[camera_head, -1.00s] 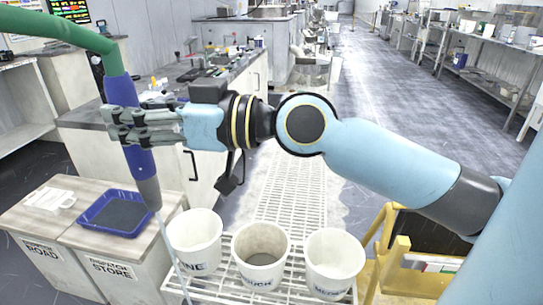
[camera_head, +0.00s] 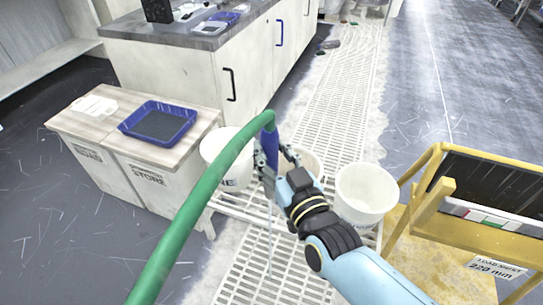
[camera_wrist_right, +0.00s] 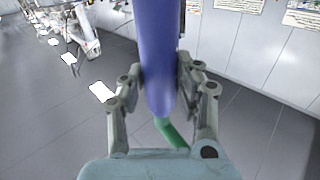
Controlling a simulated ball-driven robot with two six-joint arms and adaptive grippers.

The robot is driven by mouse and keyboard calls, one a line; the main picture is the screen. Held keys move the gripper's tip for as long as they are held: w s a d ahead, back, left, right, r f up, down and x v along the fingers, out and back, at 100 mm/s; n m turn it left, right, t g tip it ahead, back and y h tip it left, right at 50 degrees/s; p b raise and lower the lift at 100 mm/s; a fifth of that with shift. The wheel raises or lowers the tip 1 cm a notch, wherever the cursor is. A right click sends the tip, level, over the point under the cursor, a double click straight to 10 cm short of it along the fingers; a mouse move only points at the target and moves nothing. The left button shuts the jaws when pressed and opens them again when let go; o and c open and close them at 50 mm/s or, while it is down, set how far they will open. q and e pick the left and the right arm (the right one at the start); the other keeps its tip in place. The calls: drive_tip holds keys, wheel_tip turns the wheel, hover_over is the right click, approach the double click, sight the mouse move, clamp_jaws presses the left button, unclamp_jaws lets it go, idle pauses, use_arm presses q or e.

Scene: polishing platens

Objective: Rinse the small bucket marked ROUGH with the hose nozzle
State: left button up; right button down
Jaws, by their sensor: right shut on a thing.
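My right gripper (camera_head: 277,160) is shut around the blue hose nozzle (camera_head: 268,146). The green hose (camera_head: 200,200) runs from it toward the lower left. In the right wrist view the fingers (camera_wrist_right: 162,90) close on both sides of the blue nozzle (camera_wrist_right: 160,45). A thin pale stream (camera_head: 270,240) runs down below the nozzle, in front of the rack; where it lands is unclear. The middle white bucket (camera_head: 311,162) is mostly hidden behind my right gripper, its marking covered. A white bucket (camera_head: 222,150) marked "NE" stands left of it. My left gripper is out of view.
A third white bucket (camera_head: 366,190) stands on the right. The buckets stand on a white slatted rack (camera_head: 240,209). A blue tray (camera_head: 158,122) lies on the cabinet at left. A yellow frame (camera_head: 425,205) stands close at right.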

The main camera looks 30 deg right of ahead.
drive_tip(key=w+d+b, duration=0.5)
drive_tip(key=w+d, duration=0.8)
drive_tip(key=d, duration=0.2)
drive_tip(key=shift+b, duration=0.3)
drive_tip(key=shift+s+r+y+b, duration=0.1)
drive_tip(key=shift+s+y+b, duration=0.15)
drive_tip(key=shift+b, duration=1)
idle(1.3)
